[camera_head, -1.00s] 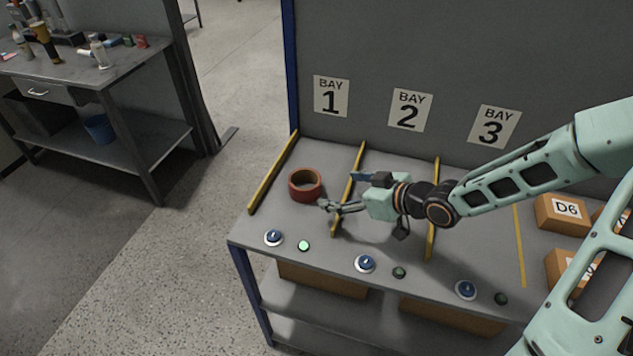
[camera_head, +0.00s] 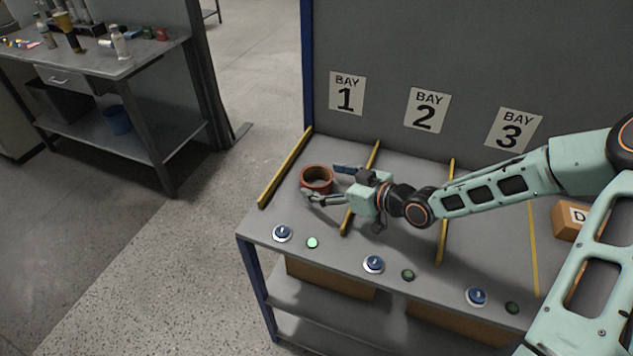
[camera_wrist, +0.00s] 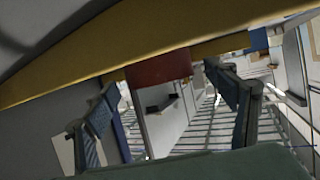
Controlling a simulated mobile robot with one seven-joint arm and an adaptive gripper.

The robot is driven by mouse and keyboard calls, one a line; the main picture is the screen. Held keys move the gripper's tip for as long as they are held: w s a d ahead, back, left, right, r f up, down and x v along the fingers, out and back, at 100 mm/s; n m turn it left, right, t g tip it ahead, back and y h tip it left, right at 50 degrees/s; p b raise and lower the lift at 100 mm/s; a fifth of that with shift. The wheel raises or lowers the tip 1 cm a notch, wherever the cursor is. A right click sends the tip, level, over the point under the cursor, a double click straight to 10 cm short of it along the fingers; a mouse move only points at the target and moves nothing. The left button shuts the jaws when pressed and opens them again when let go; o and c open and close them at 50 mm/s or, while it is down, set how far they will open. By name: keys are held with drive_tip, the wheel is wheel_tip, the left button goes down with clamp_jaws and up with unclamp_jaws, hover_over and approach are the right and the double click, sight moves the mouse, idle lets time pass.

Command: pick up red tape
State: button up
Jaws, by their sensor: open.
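The red tape (camera_head: 317,177) is a thick ring lying on the bench in bay 1, between two yellow divider strips. My gripper (camera_head: 312,198) is low over the bench, reaching left across the divider, with its fingers at the near side of the tape. The gripper is open. In the wrist view, the red tape (camera_wrist: 158,69) shows as a red patch between and beyond my two fingers (camera_wrist: 168,105). Whether a finger touches the tape cannot be told. Part of the tape's near side is hidden by the fingers.
Yellow dividers (camera_head: 286,167) separate the bays on the bench. Blue buttons (camera_head: 282,233) and round lamps line the front edge; the bay 1 lamp (camera_head: 312,242) glows green. A cardboard box (camera_head: 568,222) stands at the right. A grey wall (camera_head: 450,50) rises behind.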

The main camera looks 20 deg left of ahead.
sight(306, 176)
drive_tip(key=x, duration=0.3)
drive_tip(key=shift+a+f, duration=0.15)
drive_tip(key=c, duration=1.2)
drive_tip(key=shift+c, duration=0.5)
drive_tip(key=shift+w, duration=0.1)
